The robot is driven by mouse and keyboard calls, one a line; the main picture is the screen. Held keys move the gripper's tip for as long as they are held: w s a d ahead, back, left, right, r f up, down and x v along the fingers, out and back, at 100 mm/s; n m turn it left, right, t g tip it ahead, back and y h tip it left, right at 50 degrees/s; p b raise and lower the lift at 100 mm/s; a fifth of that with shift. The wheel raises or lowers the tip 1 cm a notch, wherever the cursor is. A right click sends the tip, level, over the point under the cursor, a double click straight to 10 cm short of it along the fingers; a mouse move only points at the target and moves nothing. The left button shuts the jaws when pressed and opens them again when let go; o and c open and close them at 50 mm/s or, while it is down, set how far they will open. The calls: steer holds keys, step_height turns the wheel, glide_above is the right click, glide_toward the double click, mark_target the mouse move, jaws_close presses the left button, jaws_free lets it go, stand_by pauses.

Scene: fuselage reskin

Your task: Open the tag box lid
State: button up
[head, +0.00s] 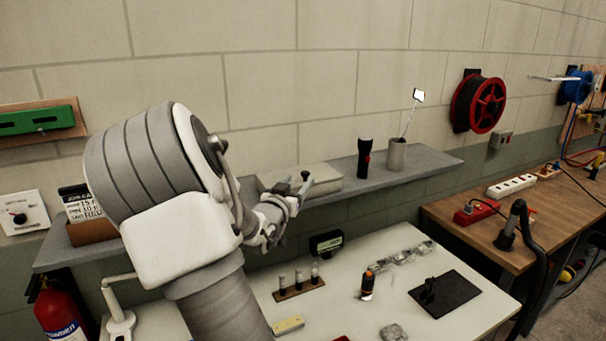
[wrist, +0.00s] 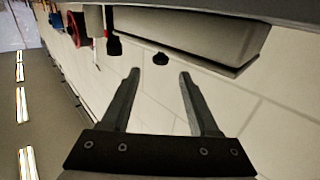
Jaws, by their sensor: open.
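The tag box (head: 326,178) is a pale grey, low, flat box on the grey wall shelf; its near left part is hidden behind my gripper in the head view. In the wrist view, where the scene appears upside down, the box (wrist: 200,28) shows with its lid shut and a small dark knob (wrist: 160,58) by the lid. My gripper (head: 292,190) is at the box's near left side. Its two dark fingers (wrist: 158,75) are open and empty in the wrist view. The knob lies just beyond the fingertips, in line with the gap, apart from both.
A black flashlight (head: 365,158) and a grey cup (head: 396,155) holding a thin mirror-like tool stand right of the box on the shelf (head: 435,160). A brown card box (head: 88,231) stands at the shelf's left. Below, a white table (head: 330,312) holds small items.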

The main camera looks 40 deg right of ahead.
mark_target(304, 174)
steer(key=x, duration=0.5)
steer(key=shift+w+d+p, duration=0.1)
steer(key=shift+d+p, duration=0.05)
steer(key=shift+p, duration=0.15)
jaws_close()
stand_by(1.1)
